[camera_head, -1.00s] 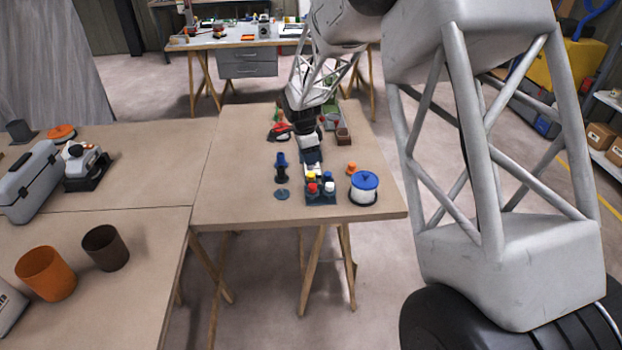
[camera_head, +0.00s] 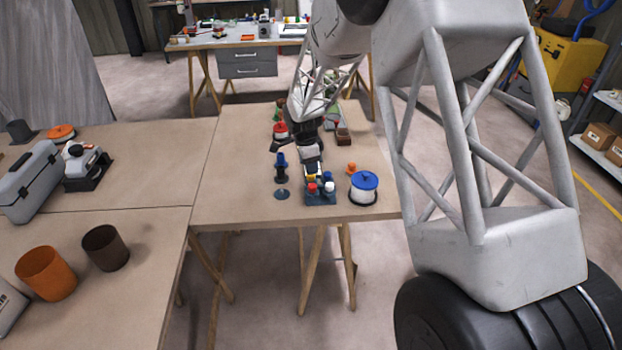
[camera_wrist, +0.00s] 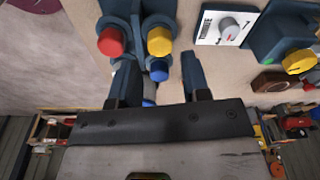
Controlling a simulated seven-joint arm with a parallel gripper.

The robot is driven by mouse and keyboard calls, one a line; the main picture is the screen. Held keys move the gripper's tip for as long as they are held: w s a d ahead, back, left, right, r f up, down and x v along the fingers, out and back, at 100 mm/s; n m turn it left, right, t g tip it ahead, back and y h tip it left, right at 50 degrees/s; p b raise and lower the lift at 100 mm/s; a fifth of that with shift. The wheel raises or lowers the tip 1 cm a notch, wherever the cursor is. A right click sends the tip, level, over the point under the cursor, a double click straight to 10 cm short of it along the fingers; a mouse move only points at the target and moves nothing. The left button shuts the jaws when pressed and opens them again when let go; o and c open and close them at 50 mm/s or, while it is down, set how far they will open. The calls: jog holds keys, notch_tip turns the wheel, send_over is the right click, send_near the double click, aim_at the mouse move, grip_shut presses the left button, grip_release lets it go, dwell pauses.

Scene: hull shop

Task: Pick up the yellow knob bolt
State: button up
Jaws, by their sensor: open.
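The yellow knob bolt (camera_wrist: 159,41) stands in a blue rack (camera_head: 321,199) on the table; in the head view its yellow top (camera_head: 311,177) shows just below my gripper. A red knob bolt (camera_wrist: 111,42) stands beside it, and the red one also shows in the head view (camera_head: 312,188). My gripper (camera_wrist: 158,62) is open and empty. In the wrist view the yellow knob lies just beyond the fingertips, roughly in line with the gap. A blue knob (camera_wrist: 159,71) shows between the fingers. I cannot tell whether a finger touches anything.
A white-topped bolt (camera_head: 329,187) stands in the rack. A blue-lidded pot (camera_head: 364,188) is to the right, an orange piece (camera_head: 351,168) behind it. A dark blue post (camera_head: 281,167) stands left. A blue box with another yellow knob (camera_wrist: 299,61) lies near.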

jog(key=shift+d+f, duration=0.2)
jog(key=shift+f, duration=1.8)
jog(key=c, duration=0.7)
jog(key=shift+r, duration=0.1)
jog(key=shift+r, duration=4.95)
jog(key=shift+w, duration=0.1)
